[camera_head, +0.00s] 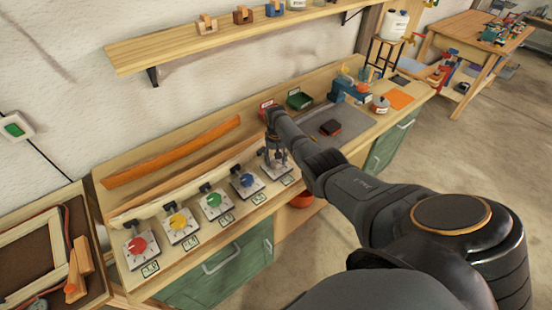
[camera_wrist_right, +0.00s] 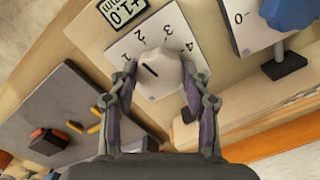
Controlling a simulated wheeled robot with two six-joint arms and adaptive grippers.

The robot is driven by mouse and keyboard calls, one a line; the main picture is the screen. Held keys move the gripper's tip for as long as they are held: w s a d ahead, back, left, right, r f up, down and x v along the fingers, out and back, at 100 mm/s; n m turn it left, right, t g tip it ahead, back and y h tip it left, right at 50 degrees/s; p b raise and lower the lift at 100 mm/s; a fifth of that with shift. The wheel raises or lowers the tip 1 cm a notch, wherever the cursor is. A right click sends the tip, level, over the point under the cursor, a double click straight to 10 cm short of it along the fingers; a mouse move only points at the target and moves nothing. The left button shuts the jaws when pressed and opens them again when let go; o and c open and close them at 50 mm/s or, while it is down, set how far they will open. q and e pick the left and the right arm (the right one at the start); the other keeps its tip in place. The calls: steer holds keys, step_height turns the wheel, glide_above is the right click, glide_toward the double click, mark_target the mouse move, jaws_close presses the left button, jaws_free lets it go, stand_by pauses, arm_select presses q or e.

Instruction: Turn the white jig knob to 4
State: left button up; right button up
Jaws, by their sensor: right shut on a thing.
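The white jig knob (camera_wrist_right: 160,74) sits on a pale square dial plate (camera_wrist_right: 132,44) with printed numbers along its edge. It has a short dark line on its top; I cannot tell for sure which number that line points at. My right gripper (camera_wrist_right: 160,92) is shut on the knob, one finger on each side, and it also shows in the head view (camera_head: 276,155). There the gripper comes down on the rightmost dial of the row and hides most of the knob. My left gripper is not in view.
Red (camera_head: 138,245), yellow (camera_head: 178,222), green (camera_head: 213,200) and blue (camera_head: 247,180) knobs stand in a row left of the gripper. An orange lath (camera_head: 172,152) lies behind them. A grey mat (camera_head: 345,122) with a dark block lies to the right. A shelf (camera_head: 200,45) hangs above.

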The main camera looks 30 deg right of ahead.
steer(key=m, duration=0.4)
steer(key=shift+r+m+p, duration=0.1)
steer(key=shift+m+p, duration=0.2)
steer(key=shift+p, duration=0.05)
steer(key=m, duration=0.5)
steer(key=shift+p, duration=0.3)
steer(key=m, duration=0.5)
steer(key=shift+w+m, duration=0.1)
steer(key=shift+m, duration=0.3)
steer(key=shift+m+p, duration=0.3)
steer(key=shift+m, duration=2)
steer(key=o, duration=1.2)
steer(key=shift+c, duration=0.2)
